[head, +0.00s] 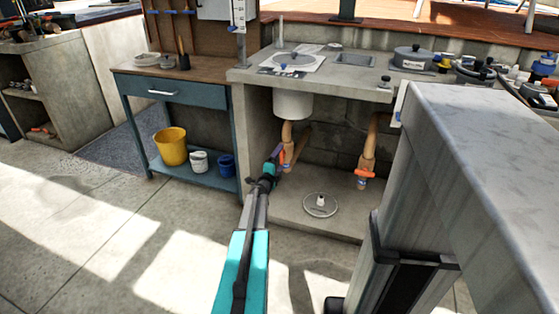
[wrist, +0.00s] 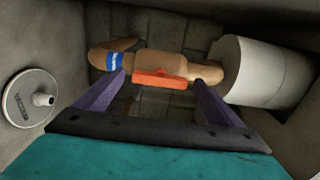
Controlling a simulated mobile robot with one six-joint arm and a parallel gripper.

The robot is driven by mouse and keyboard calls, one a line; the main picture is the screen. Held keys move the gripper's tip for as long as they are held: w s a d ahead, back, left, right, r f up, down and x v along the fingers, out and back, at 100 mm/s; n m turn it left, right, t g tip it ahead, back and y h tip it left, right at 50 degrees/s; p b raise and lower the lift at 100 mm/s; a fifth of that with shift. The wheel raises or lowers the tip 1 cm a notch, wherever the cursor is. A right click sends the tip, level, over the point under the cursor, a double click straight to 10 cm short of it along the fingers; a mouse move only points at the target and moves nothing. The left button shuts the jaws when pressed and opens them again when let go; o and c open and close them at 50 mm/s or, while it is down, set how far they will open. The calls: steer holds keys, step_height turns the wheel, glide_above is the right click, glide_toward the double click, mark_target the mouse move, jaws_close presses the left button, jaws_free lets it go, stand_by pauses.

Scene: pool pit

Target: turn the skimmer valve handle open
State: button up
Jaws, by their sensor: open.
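The skimmer valve handle is an orange bar (wrist: 160,78) lying along a tan pipe (wrist: 145,55) in the wrist view. The pipe joins a pale cylindrical skimmer body (wrist: 262,70) at right and carries a blue and white band (wrist: 117,61) at left. In the head view the handle (head: 281,155) is partly hidden by my gripper (head: 274,160), below the skimmer body (head: 293,104). In the wrist view my gripper (wrist: 163,76) is open, its dark fingers apart, one towards each end of the handle. I cannot tell whether they touch it.
A second pipe with an orange handle (head: 365,174) stands to the right in the alcove. A round lid (head: 320,206) lies on the alcove floor. Concrete walls and the counter (head: 330,76) enclose the space. A workbench (head: 190,93) with a yellow bucket (head: 171,146) stands left.

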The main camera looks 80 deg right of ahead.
steer(key=w+a+p, duration=0.1)
steer(key=w+a, duration=0.1)
steer(key=a, duration=1)
steer(key=shift+w+a, duration=0.3)
stand_by(0.3)
